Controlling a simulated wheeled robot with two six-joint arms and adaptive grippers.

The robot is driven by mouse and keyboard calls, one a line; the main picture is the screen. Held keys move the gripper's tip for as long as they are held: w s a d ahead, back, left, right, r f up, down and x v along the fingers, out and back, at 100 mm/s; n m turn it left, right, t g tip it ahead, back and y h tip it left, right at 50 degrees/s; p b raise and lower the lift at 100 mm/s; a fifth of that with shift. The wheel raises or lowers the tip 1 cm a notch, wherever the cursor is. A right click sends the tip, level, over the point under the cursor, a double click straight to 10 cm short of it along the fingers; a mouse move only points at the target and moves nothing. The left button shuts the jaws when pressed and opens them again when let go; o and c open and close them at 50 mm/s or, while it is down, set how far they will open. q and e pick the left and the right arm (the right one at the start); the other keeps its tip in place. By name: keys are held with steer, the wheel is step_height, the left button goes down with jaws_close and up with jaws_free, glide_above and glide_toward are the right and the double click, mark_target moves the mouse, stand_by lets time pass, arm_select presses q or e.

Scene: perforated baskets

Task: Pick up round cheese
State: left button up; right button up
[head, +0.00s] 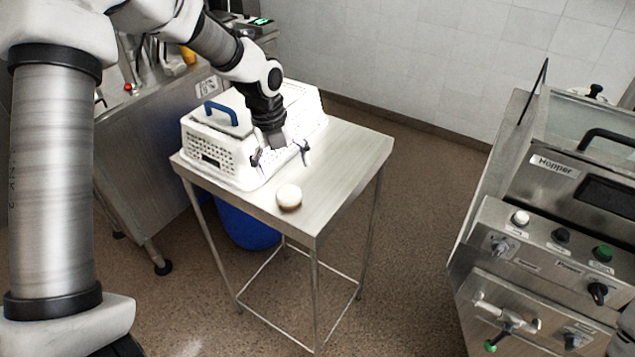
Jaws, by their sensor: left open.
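The round cheese (289,197), a small pale disc with a tan side, sits on the steel table (345,178) near its front edge. My left gripper (281,157) is open and points down over the table, above and behind the cheese, beside the white basket. Its fingers are apart and nothing shows between them. It does not touch the cheese.
A white perforated basket (213,153) with a blue handle (221,113) stands on the table's left and back. The table's right side is clear. A blue bin (247,226) is under the table. A steel hopper machine (545,255) stands at the right.

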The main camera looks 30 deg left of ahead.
mark_target(287, 192)
arm_select(q)
steer(key=shift+w+d+f, duration=0.1)
steer(key=shift+w+f, duration=0.2)
steer(key=shift+f, duration=0.45)
steer(key=s, duration=0.1)
steer(key=s+f+p, duration=0.2)
steer(key=shift+d, duration=0.3)
steer(key=f, duration=0.1)
steer(key=w+f, duration=0.2)
steer(key=shift+d+f, duration=0.2)
steer(key=shift+f, duration=0.15)
steer(key=shift+s+r, duration=0.3)
steer(key=shift+s, duration=0.3)
steer(key=c, duration=1.3)
steer(key=shift+w+f, duration=0.1)
steer(key=shift+w, duration=0.1)
steer(key=shift+c, duration=0.4)
arm_select(e)
steer(key=r, duration=0.1)
steer(key=s+r, duration=0.1)
steer(key=r, duration=0.1)
steer(key=shift+f, duration=0.1)
